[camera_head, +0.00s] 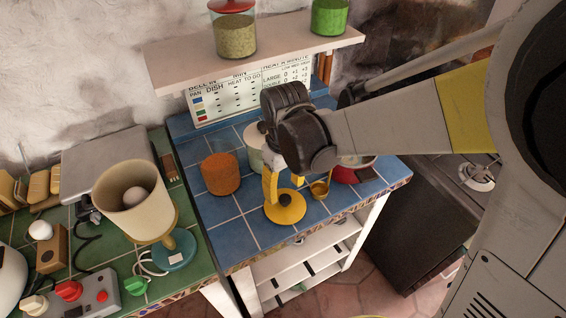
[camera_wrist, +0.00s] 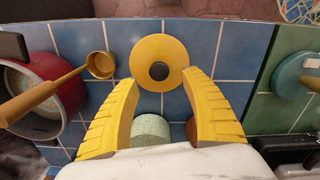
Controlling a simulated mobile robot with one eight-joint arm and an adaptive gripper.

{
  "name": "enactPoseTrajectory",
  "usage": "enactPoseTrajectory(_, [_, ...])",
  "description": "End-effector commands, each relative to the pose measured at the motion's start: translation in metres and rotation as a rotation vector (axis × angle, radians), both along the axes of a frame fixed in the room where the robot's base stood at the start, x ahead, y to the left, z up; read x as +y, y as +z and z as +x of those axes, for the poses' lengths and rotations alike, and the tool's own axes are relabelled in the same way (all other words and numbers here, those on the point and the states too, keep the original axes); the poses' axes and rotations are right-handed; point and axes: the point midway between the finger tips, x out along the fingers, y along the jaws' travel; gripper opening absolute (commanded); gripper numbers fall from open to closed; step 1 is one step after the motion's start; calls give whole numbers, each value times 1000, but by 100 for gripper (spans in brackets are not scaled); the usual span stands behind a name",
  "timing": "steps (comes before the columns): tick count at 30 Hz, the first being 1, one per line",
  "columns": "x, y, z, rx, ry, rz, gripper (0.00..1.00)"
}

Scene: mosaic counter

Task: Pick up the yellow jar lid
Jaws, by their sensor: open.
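The yellow jar lid (camera_head: 285,209) is a flat disc with a dark round knob, lying on the blue tiled counter near its front edge. In the wrist view the yellow jar lid (camera_wrist: 160,49) lies just beyond the fingertips, roughly centred between them. My gripper (camera_head: 277,186) has yellow fingers and points down over the counter, just behind the lid in the head view. In the wrist view my gripper (camera_wrist: 168,80) is spread open with nothing between its fingers. I cannot tell the exact height of the fingertips above the lid.
A brass ladle (camera_wrist: 100,65) lies close beside the lid, its handle over a red pot (camera_wrist: 68,88). A jar with orange contents (camera_head: 220,174) and a pale green jar (camera_wrist: 151,128) stand nearby. A shelf (camera_head: 255,47) with jars hangs behind. Bare blue tiles lie left of the lid.

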Motion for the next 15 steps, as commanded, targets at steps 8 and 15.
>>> enactPoseTrajectory(8, [-3,-43,-2,0,0,0,55])
enactPoseTrajectory(15, [-3,-48,-2,-1,-1,1,55])
